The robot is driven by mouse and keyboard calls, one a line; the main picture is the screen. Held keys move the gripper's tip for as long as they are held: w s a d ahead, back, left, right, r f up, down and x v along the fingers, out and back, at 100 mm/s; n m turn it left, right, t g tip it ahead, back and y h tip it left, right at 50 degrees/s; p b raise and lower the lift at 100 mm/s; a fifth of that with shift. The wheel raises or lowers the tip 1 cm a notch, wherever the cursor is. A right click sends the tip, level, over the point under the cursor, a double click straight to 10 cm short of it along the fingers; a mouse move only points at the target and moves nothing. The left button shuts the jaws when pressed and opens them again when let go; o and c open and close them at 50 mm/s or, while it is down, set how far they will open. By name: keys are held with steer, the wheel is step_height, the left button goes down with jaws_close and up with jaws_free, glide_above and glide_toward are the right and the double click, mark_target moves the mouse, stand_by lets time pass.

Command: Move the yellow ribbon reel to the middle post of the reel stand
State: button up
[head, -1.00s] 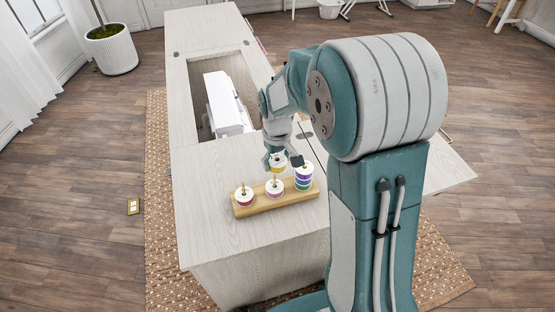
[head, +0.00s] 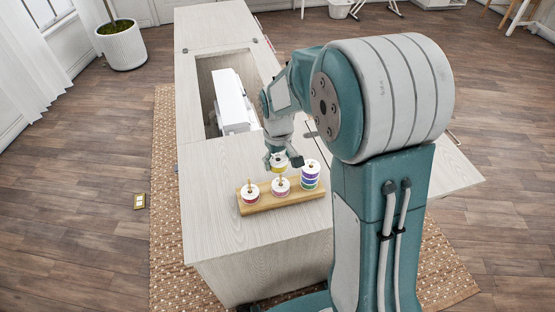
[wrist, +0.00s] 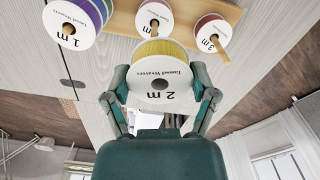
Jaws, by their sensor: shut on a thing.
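The yellow ribbon reel (wrist: 160,50) has white flanges, and its near face reads "2 m". My gripper (wrist: 161,92) is shut on it, with one finger on each side. In the head view, the yellow reel (head: 280,164) is held above the wooden reel stand (head: 262,206), over the middle post in the picture. The middle post bears a low reel with a pink band (head: 281,187), and its tip shows above that reel. Whether the held reel's hole lines up with the post I cannot tell.
A red-banded reel (head: 250,195) sits on the stand's left post. A taller stack with purple and green bands (head: 311,178) is on the right post, close to my gripper. A white sewing machine (head: 232,100) stands in the cabinet opening behind. The cabinet top (head: 205,205) left of the stand is clear.

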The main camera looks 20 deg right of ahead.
steer(key=shift+d, duration=0.35)
stand_by(0.3)
steer(key=shift+f, duration=2.35)
stand_by(0.4)
steer(key=o, duration=0.9)
steer(key=shift+c, duration=0.2)
steer(key=shift+r, duration=0.1)
step_height(320, 180, up, 12)
